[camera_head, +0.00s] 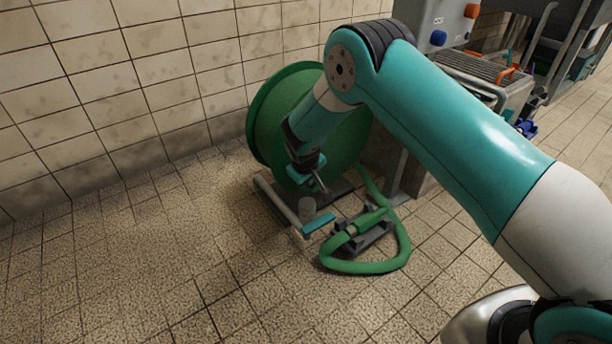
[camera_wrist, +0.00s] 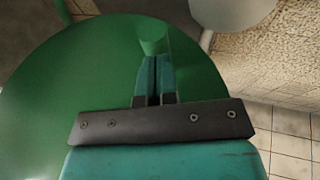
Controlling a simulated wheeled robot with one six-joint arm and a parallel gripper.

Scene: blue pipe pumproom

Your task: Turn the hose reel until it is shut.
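The hose reel (camera_head: 268,118) is a large green drum on a low stand by the tiled wall, partly hidden behind my arm. Its green round face (camera_wrist: 60,100) fills the left and middle of the wrist view. A small green peg (camera_wrist: 152,32), like a crank handle, stands out near the face's upper edge. My gripper (camera_head: 312,176) is in front of the reel's lower face. In the wrist view its teal fingers (camera_wrist: 155,62) are side by side with only a thin dark gap. Their tips are at the peg; I cannot tell whether they touch it. Nothing shows held between them.
A green hose (camera_head: 365,267) loops on the floor right of the reel, by a dark bracket (camera_head: 372,238). A grey frame bar (camera_head: 278,207) and teal pedal-like piece (camera_head: 318,224) lie in front. A grey workbench (camera_head: 480,68) stands behind right. The left floor is clear.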

